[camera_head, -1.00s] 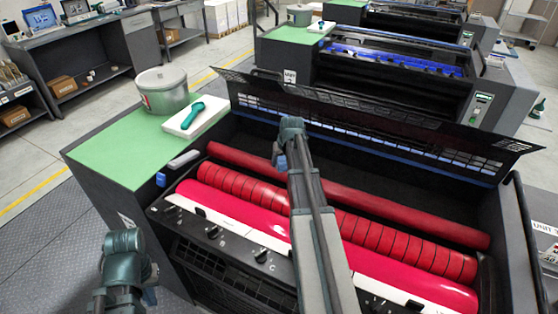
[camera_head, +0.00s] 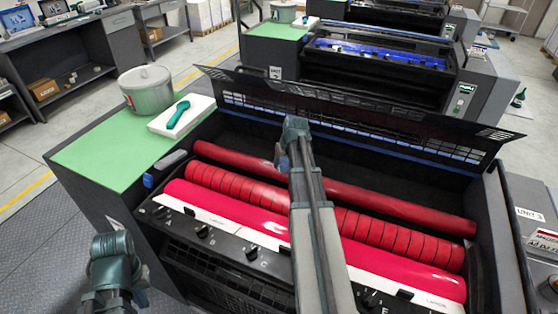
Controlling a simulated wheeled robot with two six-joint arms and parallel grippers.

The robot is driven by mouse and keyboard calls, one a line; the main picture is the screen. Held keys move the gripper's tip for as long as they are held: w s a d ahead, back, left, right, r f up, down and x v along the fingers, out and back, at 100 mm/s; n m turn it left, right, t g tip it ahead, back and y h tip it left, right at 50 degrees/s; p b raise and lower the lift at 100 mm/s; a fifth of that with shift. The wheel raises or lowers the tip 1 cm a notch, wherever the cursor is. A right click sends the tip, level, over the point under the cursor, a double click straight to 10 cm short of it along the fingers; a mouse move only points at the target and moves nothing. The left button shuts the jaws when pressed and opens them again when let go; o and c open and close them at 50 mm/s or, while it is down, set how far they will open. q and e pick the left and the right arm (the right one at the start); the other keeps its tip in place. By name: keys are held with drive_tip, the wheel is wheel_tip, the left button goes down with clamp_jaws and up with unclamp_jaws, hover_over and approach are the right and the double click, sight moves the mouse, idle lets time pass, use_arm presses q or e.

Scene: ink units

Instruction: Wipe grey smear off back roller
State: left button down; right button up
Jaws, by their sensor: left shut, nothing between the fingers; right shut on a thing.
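The back roller (camera_head: 386,200) is a long, smooth red cylinder at the rear of the open ink unit. I see no grey smear on its uncovered parts; my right arm hides a stretch left of its middle. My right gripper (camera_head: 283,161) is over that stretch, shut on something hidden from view. I cannot tell whether it touches the roller. In front lie a grooved red roller (camera_head: 401,238) and a smooth pinkish-red roller (camera_head: 232,208). My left gripper (camera_head: 143,296) is shut and empty low at the left, outside the unit; its fingers are mostly hidden.
The raised guard (camera_head: 400,139) stands behind the rollers. A green side top (camera_head: 100,158) holds a lidded metal pot (camera_head: 147,96) and a white pad (camera_head: 200,108) with a teal tool (camera_head: 178,114). A black control panel (camera_head: 215,238) with knobs lines the unit's front.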

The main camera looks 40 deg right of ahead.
sight(265, 161)
drive_tip(key=shift+f, duration=0.15)
drive_tip(key=shift+a, duration=0.1)
drive_tip(key=shift+w+a, duration=0.2)
drive_tip(key=shift+w, duration=0.3)
drive_tip(key=shift+w+a, duration=0.3)
drive_tip(key=shift+w, duration=0.25)
drive_tip(key=shift+w+a, duration=0.25)
drive_tip(key=shift+w, duration=0.3)
drive_tip(key=shift+w+a, duration=0.45)
drive_tip(key=shift+w, duration=0.3)
drive_tip(key=shift+w+a, duration=0.4)
drive_tip(key=shift+w, duration=0.35)
